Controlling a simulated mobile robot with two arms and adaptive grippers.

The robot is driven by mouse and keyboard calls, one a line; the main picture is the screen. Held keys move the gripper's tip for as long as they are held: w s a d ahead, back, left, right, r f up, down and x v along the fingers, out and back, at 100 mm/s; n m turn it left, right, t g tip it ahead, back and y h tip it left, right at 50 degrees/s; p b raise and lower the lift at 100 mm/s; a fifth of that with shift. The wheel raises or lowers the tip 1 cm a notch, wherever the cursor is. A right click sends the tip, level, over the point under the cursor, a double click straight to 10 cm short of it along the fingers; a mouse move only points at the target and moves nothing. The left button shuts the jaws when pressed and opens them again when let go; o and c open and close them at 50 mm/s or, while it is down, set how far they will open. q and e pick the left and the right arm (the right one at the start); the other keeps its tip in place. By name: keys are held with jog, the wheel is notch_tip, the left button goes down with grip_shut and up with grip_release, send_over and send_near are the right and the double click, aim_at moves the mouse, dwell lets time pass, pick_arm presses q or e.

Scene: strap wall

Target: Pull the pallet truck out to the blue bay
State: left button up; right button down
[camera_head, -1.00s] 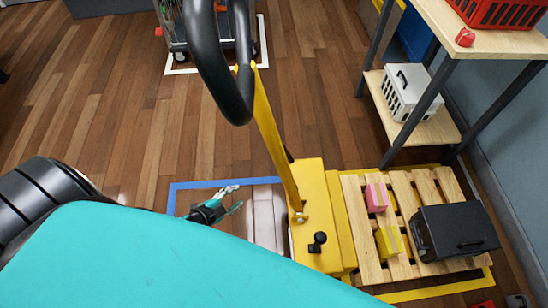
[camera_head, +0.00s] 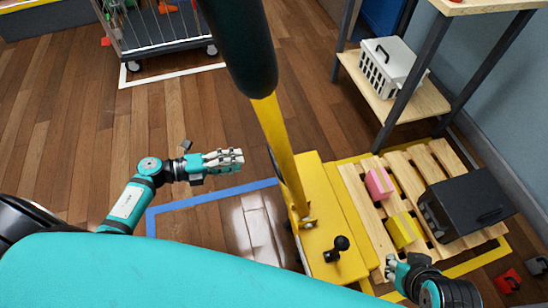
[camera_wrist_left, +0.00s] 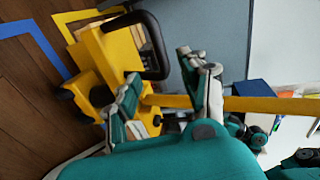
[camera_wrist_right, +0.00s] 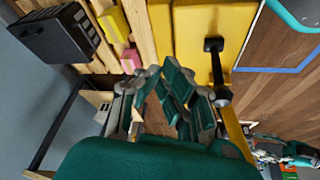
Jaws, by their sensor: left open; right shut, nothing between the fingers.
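The yellow pallet truck (camera_head: 318,222) stands upright in the head view, its forks side at the wooden pallet (camera_head: 360,220). Its yellow shaft (camera_head: 280,150) rises to a black handle (camera_head: 240,50) near my camera. The blue bay outline (camera_head: 215,194) is on the floor left of the truck. My left gripper (camera_head: 222,162) is open and empty, left of the shaft and apart from it in the head view. My right gripper (camera_head: 400,270) is shut and empty, low beside the pallet's near edge. The truck body also shows in the right wrist view (camera_wrist_right: 215,25).
The pallet carries a pink box (camera_head: 378,184), a yellow box (camera_head: 400,230) and a dark case (camera_head: 468,208). A shelf rack (camera_head: 425,100) with a white crate (camera_head: 393,68) stands behind it. A wire cart (camera_head: 160,30) stands at the back left. Open wooden floor lies left of the truck.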

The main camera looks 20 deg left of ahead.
aim_at(272, 157)
pick_arm(q)
jog(key=b+x, duration=0.1)
jog(key=x, duration=1)
jog(key=shift+w+d+f+b, duration=0.1)
jog(key=shift+w+d+b, duration=0.05)
jog(key=shift+b, duration=0.15)
jog(key=shift+w+d+f, duration=0.1)
jog(key=shift+w+d, duration=0.15)
jog(key=shift+d, duration=0.15)
pick_arm(e)
jog(key=w+a+r+t+y, duration=0.1)
jog(key=w+a+r+t, duration=0.1)
jog(key=w, duration=0.6)
jog(key=r+t, duration=0.1)
jog(key=t, duration=0.1)
jog(key=shift+a+r+t, duration=0.4)
pick_arm(q)
grip_shut()
pick_arm(e)
jog(key=shift+d, duration=0.1)
